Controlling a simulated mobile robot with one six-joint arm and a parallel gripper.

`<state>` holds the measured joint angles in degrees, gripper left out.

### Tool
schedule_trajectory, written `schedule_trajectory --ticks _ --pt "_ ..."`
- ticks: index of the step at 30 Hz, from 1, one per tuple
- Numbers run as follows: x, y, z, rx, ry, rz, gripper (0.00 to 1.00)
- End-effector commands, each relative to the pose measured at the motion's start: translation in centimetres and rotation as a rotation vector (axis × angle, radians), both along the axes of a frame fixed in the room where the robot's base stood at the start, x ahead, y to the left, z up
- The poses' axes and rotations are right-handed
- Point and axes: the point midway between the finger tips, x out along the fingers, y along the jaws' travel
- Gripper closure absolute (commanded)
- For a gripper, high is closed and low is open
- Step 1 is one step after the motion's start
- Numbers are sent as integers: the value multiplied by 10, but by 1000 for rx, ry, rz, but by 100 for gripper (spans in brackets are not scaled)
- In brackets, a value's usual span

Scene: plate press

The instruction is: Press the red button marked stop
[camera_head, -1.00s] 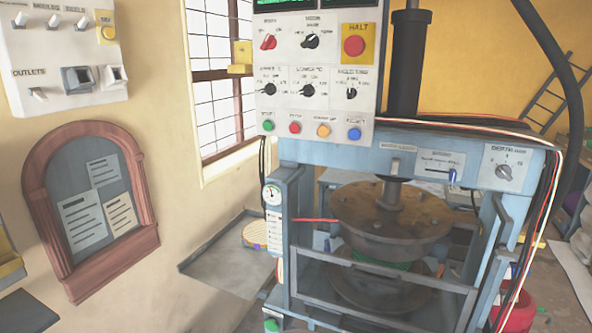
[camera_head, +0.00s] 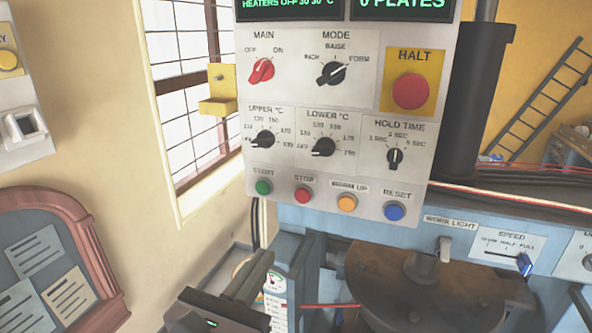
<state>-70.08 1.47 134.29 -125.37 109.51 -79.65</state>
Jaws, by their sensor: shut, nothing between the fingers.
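The small red stop button (camera_head: 303,195) is in the bottom row of the white control panel (camera_head: 292,125), under a label reading STOP. It stands between a green button (camera_head: 263,187) on its left and an orange button (camera_head: 347,203) on its right. My gripper (camera_head: 258,264) is dark and shut, with nothing in it. It shows at the lower edge of the picture, below and left of the stop button in the image, and apart from it. Nothing covers the button.
A larger red HALT button (camera_head: 411,91) on a yellow plate and a blue reset button (camera_head: 394,212) share the panel. Below stands the press with its brown round plate (camera_head: 430,285). A yellow bracket (camera_head: 218,92) sticks out at the panel's left side.

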Motion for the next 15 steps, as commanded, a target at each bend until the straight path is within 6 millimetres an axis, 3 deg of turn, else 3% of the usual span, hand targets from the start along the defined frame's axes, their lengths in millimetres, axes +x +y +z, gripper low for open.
schedule_trajectory --ticks 5,15 --pt "18 -8 -1 4 -1 -5 100" --pt "88 -34 -2 2 0 -7 100"
